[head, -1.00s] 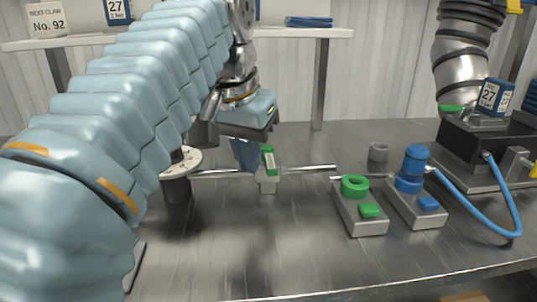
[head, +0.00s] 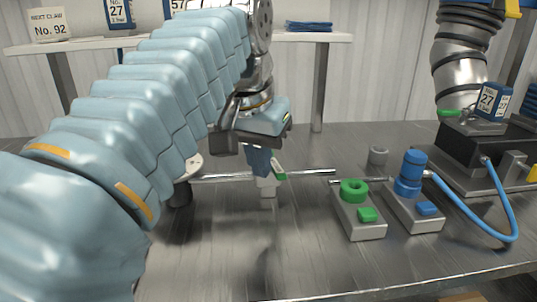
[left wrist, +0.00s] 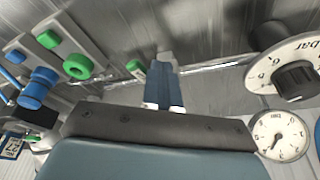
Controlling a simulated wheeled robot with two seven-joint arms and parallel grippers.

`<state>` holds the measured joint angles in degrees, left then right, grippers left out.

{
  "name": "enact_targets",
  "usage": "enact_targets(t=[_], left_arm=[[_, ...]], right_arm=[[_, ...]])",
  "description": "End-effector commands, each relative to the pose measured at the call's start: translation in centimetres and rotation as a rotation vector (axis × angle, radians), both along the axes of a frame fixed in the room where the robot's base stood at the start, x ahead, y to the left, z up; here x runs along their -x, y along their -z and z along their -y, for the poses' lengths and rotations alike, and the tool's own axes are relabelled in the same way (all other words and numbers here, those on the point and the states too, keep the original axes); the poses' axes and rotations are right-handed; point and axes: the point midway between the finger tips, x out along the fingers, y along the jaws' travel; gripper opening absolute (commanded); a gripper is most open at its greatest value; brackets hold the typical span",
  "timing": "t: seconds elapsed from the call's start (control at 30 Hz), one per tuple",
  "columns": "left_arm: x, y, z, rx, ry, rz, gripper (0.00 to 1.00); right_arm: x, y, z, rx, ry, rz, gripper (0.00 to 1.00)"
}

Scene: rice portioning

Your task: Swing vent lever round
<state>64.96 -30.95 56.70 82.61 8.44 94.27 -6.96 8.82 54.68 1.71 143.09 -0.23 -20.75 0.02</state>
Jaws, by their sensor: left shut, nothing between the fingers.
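The vent lever (head: 279,169) is a small green handle on a pale valve block (head: 267,188) set in a thin metal pipe. It leans to the right, partly hidden behind my left gripper's fingers. My left gripper (head: 260,170) is shut and empty, pointing down right beside the lever on its left side; contact is hard to make out. In the left wrist view the blue fingers (left wrist: 163,95) stand over the valve, with the green lever (left wrist: 136,68) close to their left. My right gripper is not seen.
A grey box with a green ring knob (head: 353,188) and one with a blue knob (head: 411,170) stand to the right, with a blue hose (head: 482,222). A dial (left wrist: 295,78) and a round gauge (left wrist: 279,136) are close to the left gripper. The table front is clear.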

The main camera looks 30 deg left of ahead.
Motion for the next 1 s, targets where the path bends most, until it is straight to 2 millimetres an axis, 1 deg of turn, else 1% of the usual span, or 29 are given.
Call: enact_targets(t=[0.03, 0.43, 0.73, 1.0], left_arm=[[-0.1, -0.2, 0.2, 0.001, 0.001, 0.001, 0.0], [-0.4, -0.1, 0.6, 0.0, 0.001, 0.002, 0.0], [-1.4, -0.1, 2.2, 0.001, 0.001, 0.001, 0.0], [-1.5, 0.0, 2.3, 0.001, 0.001, 0.002, 0.0]], right_arm=[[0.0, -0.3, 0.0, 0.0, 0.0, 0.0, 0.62], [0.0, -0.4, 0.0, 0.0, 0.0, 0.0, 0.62], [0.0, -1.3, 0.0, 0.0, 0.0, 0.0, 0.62], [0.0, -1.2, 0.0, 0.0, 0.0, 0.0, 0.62]])
